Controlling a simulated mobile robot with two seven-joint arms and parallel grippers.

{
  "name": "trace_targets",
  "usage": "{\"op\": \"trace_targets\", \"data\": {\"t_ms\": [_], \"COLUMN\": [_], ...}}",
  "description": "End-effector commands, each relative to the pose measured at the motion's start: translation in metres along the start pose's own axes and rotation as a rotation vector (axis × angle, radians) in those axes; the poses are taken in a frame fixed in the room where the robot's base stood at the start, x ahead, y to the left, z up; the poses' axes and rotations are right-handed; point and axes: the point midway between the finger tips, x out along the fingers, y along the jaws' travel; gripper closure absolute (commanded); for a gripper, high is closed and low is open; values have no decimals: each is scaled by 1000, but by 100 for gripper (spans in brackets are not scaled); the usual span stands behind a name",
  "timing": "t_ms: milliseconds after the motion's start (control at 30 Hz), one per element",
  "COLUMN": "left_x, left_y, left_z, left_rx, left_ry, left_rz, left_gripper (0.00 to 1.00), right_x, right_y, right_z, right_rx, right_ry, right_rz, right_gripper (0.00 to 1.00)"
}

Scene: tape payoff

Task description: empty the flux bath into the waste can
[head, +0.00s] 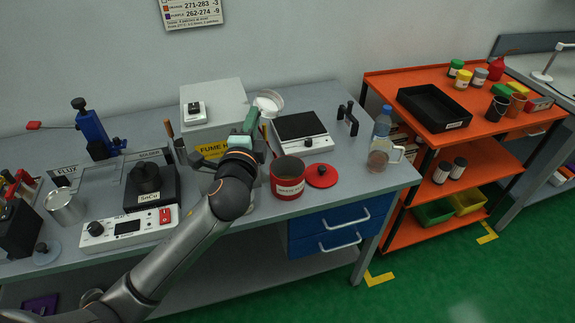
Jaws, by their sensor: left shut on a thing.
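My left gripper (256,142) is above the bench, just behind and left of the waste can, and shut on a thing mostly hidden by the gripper. A pale round dish (268,99) with a teal piece below it shows just beyond the fingers; it looks like the flux bath, tilted, but its contents cannot be made out. The dark red waste can (288,182) stands upright and open on the bench. Its red lid (322,175) lies beside it on the right. My right gripper is not in view.
A scale (301,133) stands behind the can, and a bottle (381,127) and clear jug (379,160) at the bench's right end. A soldering unit (130,228), metal tin (66,207) and blue press (93,132) are left. An orange cart (480,128) stands right.

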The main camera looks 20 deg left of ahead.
Motion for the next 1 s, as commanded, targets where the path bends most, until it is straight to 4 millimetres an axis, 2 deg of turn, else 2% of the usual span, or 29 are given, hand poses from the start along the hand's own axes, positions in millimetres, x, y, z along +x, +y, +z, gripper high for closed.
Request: {"op": "trace_targets", "data": {"t_ms": [67, 267, 433, 600, 1000], "left_x": [2, 8, 13, 17, 19], "left_y": [-12, -22, -15, -22, -25], "left_z": [4, 17, 31, 38, 44], "left_rx": [-43, -185, -332, -424, -497], "left_ry": [1, 0, 0, 3, 3], "left_rz": [11, 73, 139, 177, 211], "left_gripper": [100, 100, 100, 100, 100], "right_x": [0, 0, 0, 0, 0], "right_y": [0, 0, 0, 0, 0], "right_z": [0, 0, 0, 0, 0], "right_rx": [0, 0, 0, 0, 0], "right_ry": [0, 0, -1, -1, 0], "right_rz": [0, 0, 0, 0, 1], "right_gripper": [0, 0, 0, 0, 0]}}
